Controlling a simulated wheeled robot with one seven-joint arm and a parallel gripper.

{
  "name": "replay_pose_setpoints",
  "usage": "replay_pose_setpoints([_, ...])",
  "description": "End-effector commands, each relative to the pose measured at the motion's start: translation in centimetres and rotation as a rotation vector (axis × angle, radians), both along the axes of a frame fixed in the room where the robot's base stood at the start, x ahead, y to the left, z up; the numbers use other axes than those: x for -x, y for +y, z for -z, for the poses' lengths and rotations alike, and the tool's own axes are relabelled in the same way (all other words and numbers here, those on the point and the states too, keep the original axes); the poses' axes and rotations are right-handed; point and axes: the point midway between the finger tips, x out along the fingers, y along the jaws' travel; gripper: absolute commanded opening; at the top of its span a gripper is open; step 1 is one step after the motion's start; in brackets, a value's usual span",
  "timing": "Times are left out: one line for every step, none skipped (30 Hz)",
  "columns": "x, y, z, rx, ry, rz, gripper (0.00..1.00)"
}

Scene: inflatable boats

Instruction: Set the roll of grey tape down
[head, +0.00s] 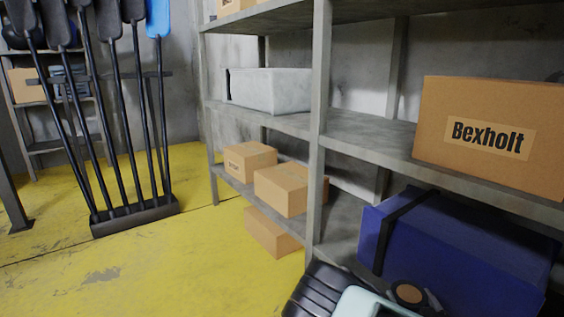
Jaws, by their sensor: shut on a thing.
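The roll of grey tape (396,289) shows at the bottom edge of the head view, right of centre, as a small dark ring around a tan core. My gripper (412,299) is shut on it, with dark finger parts beside the ring. The lower part of the gripper is cut off by the frame edge. The roll appears in front of a blue box with a dark strap (470,255); I cannot tell whether they touch.
A grey metal shelf unit (317,130) fills the right side. Its middle board holds a Bexholt carton (490,135) and a pale grey bin (270,90), with bare room between. Cardboard boxes (285,188) sit lower. A paddle rack (135,217) stands left on yellow floor.

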Motion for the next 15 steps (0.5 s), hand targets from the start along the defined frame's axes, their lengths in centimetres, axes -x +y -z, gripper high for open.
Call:
replay_pose_setpoints([0.2,0.1,-1.6,0.001,0.002,-0.001,0.53])
replay_pose_setpoints([0.4,0.2,-2.0,0.0,0.003,-0.001,0.53])
replay_pose_setpoints([0.5,0.2,-2.8,0.0,0.005,0.0,0.53])
replay_pose_setpoints([0.7,0.2,-3.2,0.0,0.007,0.001,0.53])
replay_pose_setpoints([0.9,0.2,-3.9,0.0,0.008,0.001,0.53])
replay_pose_setpoints([1.1,0.3,-4.6,0.0,0.009,0.002,0.53])
replay_pose_setpoints([1.3,0.3,-5.3,-0.001,0.011,0.002,0.53])
replay_pose_setpoints([1.5,0.4,-6.0,-0.002,0.013,0.002,0.53])
replay_pose_setpoints([1.7,0.4,-6.9,-0.001,0.013,0.003,0.53])
replay_pose_setpoints([1.9,0.4,-7.5,-0.001,0.014,0.003,0.53])
replay_pose_setpoints([2.1,0.4,-8.1,-0.001,0.016,0.003,0.53])
replay_pose_setpoints([2.4,0.5,-9.0,-0.002,0.017,0.004,0.53])
replay_pose_setpoints([2.5,0.5,-9.6,-0.002,0.017,0.004,0.53])
replay_pose_setpoints([2.7,0.5,-10.3,-0.001,0.017,0.005,0.53])
replay_pose_setpoints([3.0,0.5,-11.1,-0.001,0.019,0.005,0.53])
